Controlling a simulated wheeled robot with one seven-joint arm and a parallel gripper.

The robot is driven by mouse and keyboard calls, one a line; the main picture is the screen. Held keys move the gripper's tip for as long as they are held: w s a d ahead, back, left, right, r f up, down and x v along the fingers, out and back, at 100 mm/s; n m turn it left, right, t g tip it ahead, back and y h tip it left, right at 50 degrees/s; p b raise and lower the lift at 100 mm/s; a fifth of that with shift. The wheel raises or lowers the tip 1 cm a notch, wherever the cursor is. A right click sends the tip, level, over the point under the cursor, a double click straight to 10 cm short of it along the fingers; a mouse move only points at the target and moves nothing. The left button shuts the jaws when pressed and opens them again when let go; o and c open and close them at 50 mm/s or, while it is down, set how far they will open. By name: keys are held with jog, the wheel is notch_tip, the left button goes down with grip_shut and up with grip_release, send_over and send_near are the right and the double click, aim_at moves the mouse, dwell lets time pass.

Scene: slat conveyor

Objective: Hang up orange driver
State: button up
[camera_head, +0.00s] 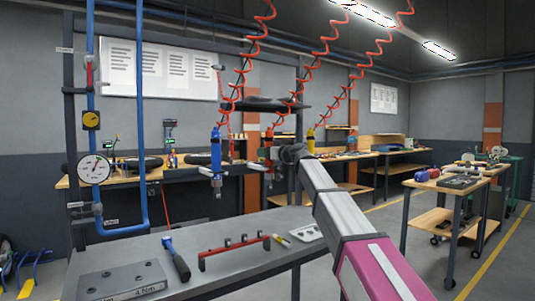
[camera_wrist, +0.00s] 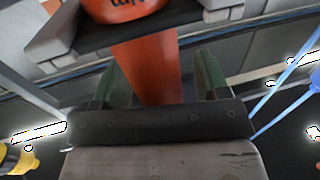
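The orange driver (camera_head: 268,141) is below a red coiled hose, left of the end of my arm in the head view. My gripper (camera_head: 283,154) is small and dark there, close beside the driver and partly overlapping it. In the wrist view an orange rounded body (camera_wrist: 122,9) with dark lettering upside down shows at the top edge, partly cut off. Two green pads stand apart in the middle, with an orange strip visible between them. I cannot tell whether the gripper's fingers touch or hold the driver.
A blue driver (camera_head: 216,150) hangs to the left, and a yellow driver (camera_head: 310,136) hangs to the right. The grey bench (camera_head: 225,236) below bears a red rack (camera_head: 234,250), a blue-handled tool (camera_head: 176,258) and a metal block (camera_head: 122,281). Blue pipes (camera_head: 140,120) stand at the left.

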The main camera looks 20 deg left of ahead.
jog(key=shift+s+d, duration=0.1)
jog(key=v, duration=1)
jog(key=shift+d, duration=0.3)
jog(key=shift+s, duration=0.1)
